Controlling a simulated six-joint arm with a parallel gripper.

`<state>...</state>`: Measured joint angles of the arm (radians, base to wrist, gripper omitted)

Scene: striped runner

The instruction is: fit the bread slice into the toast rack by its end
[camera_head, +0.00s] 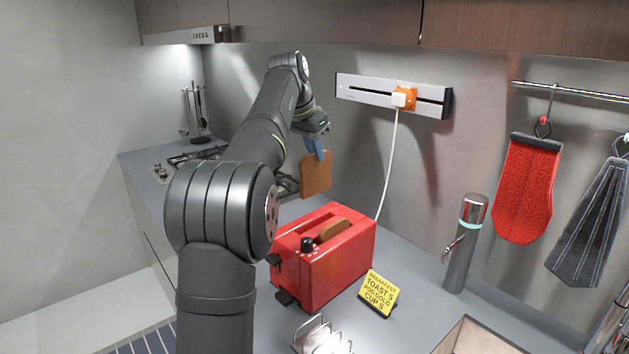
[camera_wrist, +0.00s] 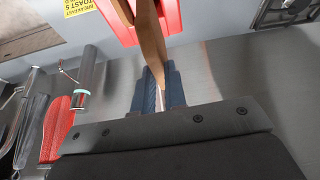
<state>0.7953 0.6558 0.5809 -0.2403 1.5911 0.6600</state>
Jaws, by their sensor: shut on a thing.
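A brown bread slice (camera_head: 316,175) hangs upright below my gripper (camera_head: 317,147), which is shut on its top edge. In the wrist view the slice (camera_wrist: 151,45) shows edge-on between the two blue fingers of my gripper (camera_wrist: 158,88). The slice is in the air, above and behind the red toaster (camera_head: 335,262) in the head view. The wire toast rack (camera_head: 322,338) stands on the counter at the bottom edge of the head view, partly cut off. It is well apart from the slice.
The toaster holds another bread slice (camera_head: 334,230) in its slot. A yellow sign (camera_head: 378,292) stands right of the toaster. A steel tap (camera_head: 464,245) rises farther right, with a sink (camera_head: 478,338) in front. A white cord (camera_head: 388,165) hangs from the wall socket.

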